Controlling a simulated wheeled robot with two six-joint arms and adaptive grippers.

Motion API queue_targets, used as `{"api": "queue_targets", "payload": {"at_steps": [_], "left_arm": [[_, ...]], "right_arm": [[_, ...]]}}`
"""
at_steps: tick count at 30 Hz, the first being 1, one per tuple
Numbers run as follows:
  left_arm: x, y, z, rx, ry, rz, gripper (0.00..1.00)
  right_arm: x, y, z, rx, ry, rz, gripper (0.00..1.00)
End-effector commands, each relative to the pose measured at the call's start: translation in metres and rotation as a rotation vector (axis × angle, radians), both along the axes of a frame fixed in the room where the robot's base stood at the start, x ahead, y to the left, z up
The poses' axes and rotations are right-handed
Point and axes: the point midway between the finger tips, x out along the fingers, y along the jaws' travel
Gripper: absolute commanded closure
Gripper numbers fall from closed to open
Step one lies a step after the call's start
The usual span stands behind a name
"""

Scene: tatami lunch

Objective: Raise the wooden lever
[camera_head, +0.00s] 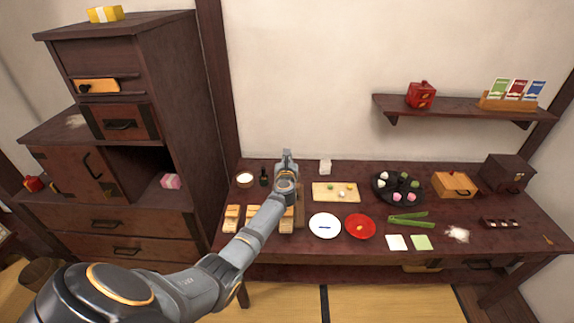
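My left arm reaches in from the lower left over the table. Its gripper (287,155) points away from me above the back left part of the table, and I cannot tell whether its fingers are open or shut. A brown wooden piece (300,204) shows beside and partly behind my arm, mostly hidden. I cannot make out for sure which part is the wooden lever. Several light wooden blocks with dark bands (231,217) stand at the table's left front, some partly covered by my arm. My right gripper is not in view.
The dark table (300,244) holds a cutting board (322,197), white plate (324,232), red plate (360,233), black round tray (382,200), green tongs (405,222) and wooden box (470,184). A tall cabinet (175,75) stands left; a wall shelf (450,109) hangs right.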

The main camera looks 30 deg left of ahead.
Motion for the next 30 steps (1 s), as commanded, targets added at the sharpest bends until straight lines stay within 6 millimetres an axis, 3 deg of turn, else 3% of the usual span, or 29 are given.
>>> {"api": "queue_targets", "payload": {"at_steps": [30], "left_arm": [[-0.0009,-0.0004,-0.0006,0.000,0.000,0.000,1.00]], "right_arm": [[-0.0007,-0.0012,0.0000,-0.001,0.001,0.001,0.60]]}}
